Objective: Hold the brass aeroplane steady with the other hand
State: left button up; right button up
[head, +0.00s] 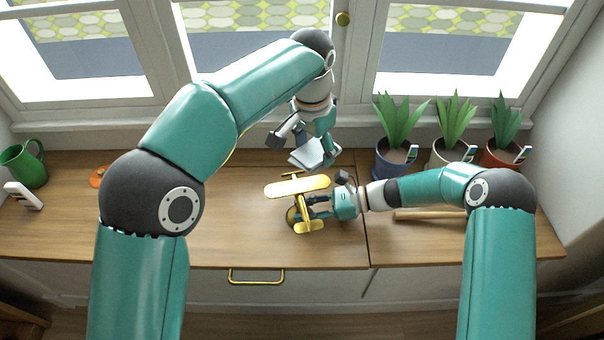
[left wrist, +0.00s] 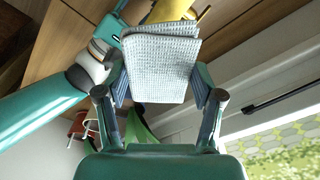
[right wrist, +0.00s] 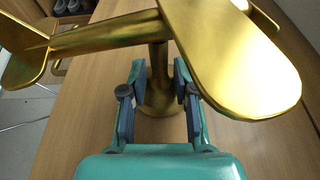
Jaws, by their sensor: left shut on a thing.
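The brass aeroplane (head: 297,187) stands on its stem and round base on the wooden counter, in the middle of the head view. In the right wrist view its wing (right wrist: 235,60) and body fill the top. My right gripper (right wrist: 160,88) has one finger on each side of the stem (right wrist: 158,65), low near the base; the fingers look slightly apart from it. My left gripper (head: 308,140) is above and behind the aeroplane, shut on a folded pale cloth (left wrist: 160,60). The cloth also shows in the head view (head: 314,155).
Several potted plants (head: 396,150) stand at the back right by the window. A wooden rod (head: 428,215) lies under my right arm. A green mug (head: 24,165), a white block-like item (head: 23,196) and an orange disc (head: 98,177) are at the left. The front-left counter is clear.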

jog(key=shift+o, duration=0.6)
jog(key=v, duration=1.1)
jog(key=shift+d+r, duration=0.1)
jog(key=shift+d, duration=0.4)
